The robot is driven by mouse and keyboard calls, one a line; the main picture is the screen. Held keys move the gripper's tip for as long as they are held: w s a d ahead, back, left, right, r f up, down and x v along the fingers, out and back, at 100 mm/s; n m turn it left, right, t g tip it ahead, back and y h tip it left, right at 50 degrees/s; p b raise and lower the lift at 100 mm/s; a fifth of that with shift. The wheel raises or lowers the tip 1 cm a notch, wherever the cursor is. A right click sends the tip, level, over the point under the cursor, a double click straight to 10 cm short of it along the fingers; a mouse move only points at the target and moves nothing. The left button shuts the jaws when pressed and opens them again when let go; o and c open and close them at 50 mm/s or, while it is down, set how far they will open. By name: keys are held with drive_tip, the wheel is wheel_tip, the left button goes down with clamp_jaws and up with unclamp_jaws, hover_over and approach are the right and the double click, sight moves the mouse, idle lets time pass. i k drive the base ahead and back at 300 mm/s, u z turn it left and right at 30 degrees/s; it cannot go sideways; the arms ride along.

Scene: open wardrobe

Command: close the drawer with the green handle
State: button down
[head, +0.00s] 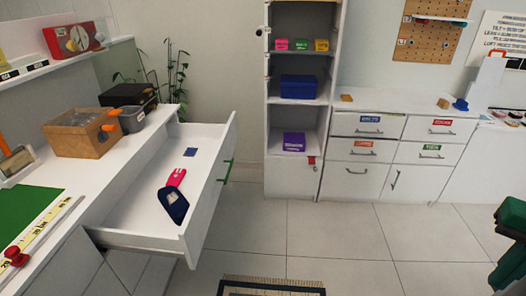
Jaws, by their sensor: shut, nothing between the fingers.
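The drawer with the green handle (136,205) is pulled far out of the white counter on the left. Its green handle (226,171) is on the outer front panel, which faces right. Inside lie a pink and navy object (174,198) and a small blue square (191,152), both low on the drawer floor.
The counter (88,170) beside the drawer holds a wooden box (80,133) and a green mat (27,214). A tall open shelf unit (298,121) and white cabinets (397,150) stand at the back. The tiled floor (330,232) right of the drawer is largely clear, with a patterned rug (270,285) in front.

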sight(130, 216)
drive_tip(key=z, duration=0.25)
drive_tip(key=i, duration=0.4)
drive_tip(key=u, duration=0.75)
drive_tip(key=i, duration=1.25)
drive_tip(key=u, duration=0.7)
